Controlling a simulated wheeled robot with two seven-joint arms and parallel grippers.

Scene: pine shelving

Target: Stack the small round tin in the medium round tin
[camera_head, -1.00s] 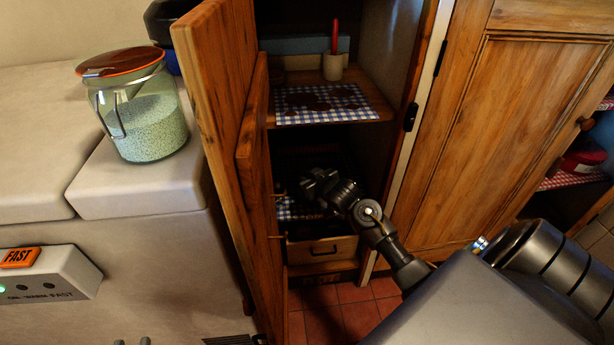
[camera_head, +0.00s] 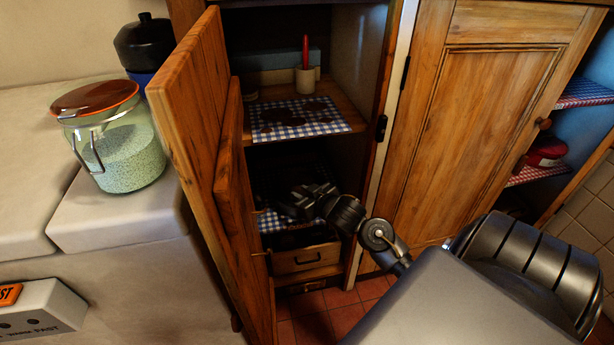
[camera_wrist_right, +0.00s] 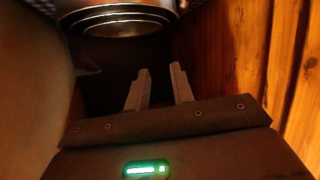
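Round metal tins (camera_wrist_right: 118,22) show at the top edge of the right wrist view as concentric rims, one inside another. The view cuts them off, and I cannot tell which is small or medium. My right gripper (camera_wrist_right: 159,82) has its two fingers apart with nothing between them; the tins lie beyond and left of the fingertips. In the head view my right gripper (camera_head: 308,200) is inside the open cabinet's dark lower compartment, and I cannot make out the tins there. My left gripper is not in view.
An open wooden door (camera_head: 195,120) stands left of the compartment. Above is a shelf with a checked cloth (camera_head: 300,118) and a cup (camera_head: 306,82) holding a red stick. A drawer (camera_head: 306,260) lies below. A glass jar (camera_head: 125,155) stands outside, left.

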